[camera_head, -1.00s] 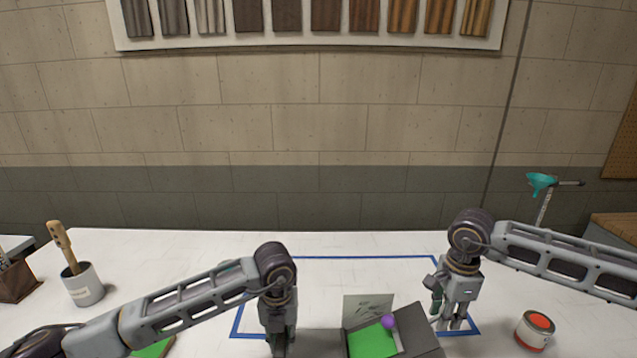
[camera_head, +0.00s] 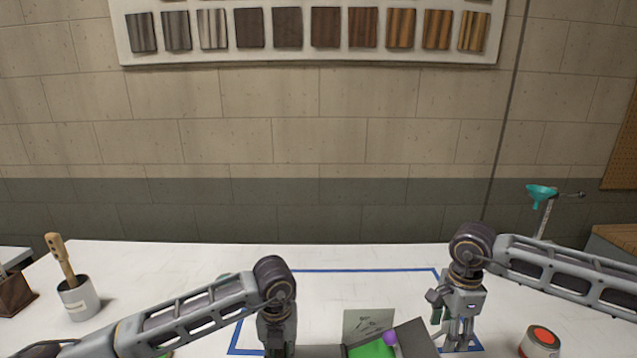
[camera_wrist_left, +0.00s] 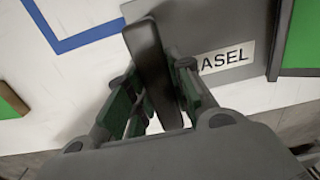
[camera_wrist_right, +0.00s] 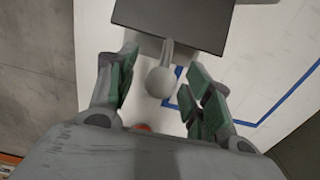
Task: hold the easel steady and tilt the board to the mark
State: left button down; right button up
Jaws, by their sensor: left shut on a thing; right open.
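The easel stands at the bottom centre of the head view, cut off by the frame edge. Its dark grey board (camera_head: 416,340) slants beside a green surface (camera_head: 368,351) and a purple ball (camera_head: 390,338). My left gripper (camera_head: 279,346) is at its left; in the left wrist view it is shut on an upright dark bar (camera_wrist_left: 150,60) beside a label (camera_wrist_left: 222,60) reading "ASEL", partly covered. My right gripper (camera_head: 457,338) is right of the board. In the right wrist view its open fingers stand either side of a grey round knob (camera_wrist_right: 160,81) on the dark board (camera_wrist_right: 175,22), with gaps.
A blue outline (camera_head: 355,270) marks the white table. A card with dark marks (camera_head: 368,323) stands behind the green surface. A paint can (camera_head: 540,342) is at right, a cup with a brush (camera_head: 78,298) at left. The table's back middle is clear.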

notch_tip(320, 180, up, 12)
dwell(0.6)
jog(key=shift+f, duration=0.1)
pick_arm(q)
jog(key=c, duration=1.2)
grip_release()
jog(key=shift+r, duration=0.15)
jog(key=shift+r, duration=5.85)
jog(key=shift+s+f, duration=0.1)
jog(key=shift+s, duration=0.1)
pick_arm(e)
jog(key=shift+s+f, duration=0.1)
